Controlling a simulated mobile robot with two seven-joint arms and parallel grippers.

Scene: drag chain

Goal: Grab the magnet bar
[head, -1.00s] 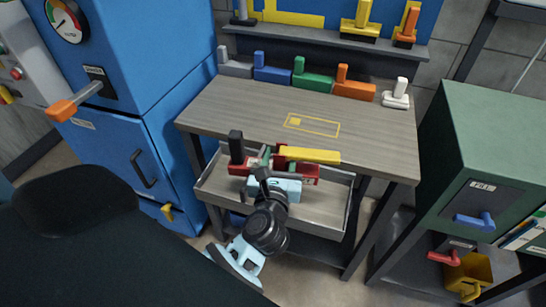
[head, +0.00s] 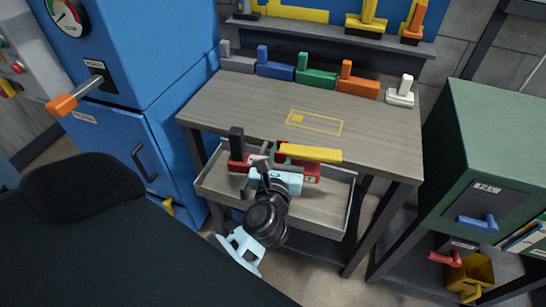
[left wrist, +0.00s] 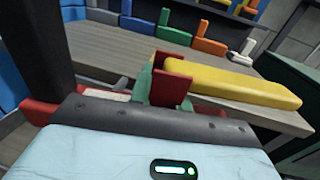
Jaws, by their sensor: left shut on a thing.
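The magnet bar appears to be the long yellow bar (head: 312,153) with a red bracket at its left end; it also shows in the left wrist view (left wrist: 235,84). It lies over the grey drawer tray (head: 335,217), along the bench's front edge. A red body (head: 239,164) with a black upright post is beside it at the left. My left gripper (head: 270,164) is at the bracket; in the left wrist view its green fingertips (left wrist: 166,84) are shut on the red bracket. My gripper hides part of the red pieces, so I cannot tell how they join. My right gripper is out of view.
The wooden workbench (head: 250,103) has a clear top with a yellow outline. Grey, blue, green, orange and white blocks line its back. A blue cabinet (head: 175,130) stands close at the left, a green cabinet (head: 500,130) at the right.

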